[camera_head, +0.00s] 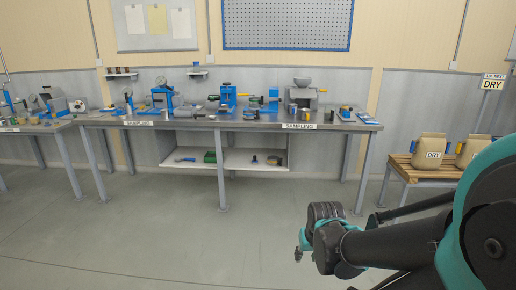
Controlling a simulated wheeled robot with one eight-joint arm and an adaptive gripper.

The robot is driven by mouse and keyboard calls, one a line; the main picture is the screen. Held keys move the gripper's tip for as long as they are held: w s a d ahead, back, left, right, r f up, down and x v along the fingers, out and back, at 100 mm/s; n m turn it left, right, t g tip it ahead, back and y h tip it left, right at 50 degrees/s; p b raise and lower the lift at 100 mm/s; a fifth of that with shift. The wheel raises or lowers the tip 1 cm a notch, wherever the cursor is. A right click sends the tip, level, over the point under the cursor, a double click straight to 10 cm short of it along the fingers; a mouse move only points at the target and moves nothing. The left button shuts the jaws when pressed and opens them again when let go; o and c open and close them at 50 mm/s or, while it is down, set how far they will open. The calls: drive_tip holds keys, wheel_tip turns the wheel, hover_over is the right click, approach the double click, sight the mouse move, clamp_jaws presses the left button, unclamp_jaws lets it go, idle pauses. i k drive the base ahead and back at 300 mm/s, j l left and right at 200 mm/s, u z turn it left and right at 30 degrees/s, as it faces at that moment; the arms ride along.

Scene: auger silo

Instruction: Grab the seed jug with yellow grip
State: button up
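I cannot make out a seed jug with a yellow grip in this view; the items on the benches are small and far off. My gripper (299,254) is at the lower middle, at the end of my dark and teal arm, over open floor and well short of the benches. Its fingers are too small and turned away to show whether they are open or shut. I see nothing clearly held in it.
A long grey bench (255,126) labelled "SAMPLING" holds several blue devices and small containers. Its lower shelf (240,166) holds a green box (210,157). Another bench (38,128) stands left. The floor in front is clear.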

sight(305, 114)
drive_tip(key=i, duration=1.9)
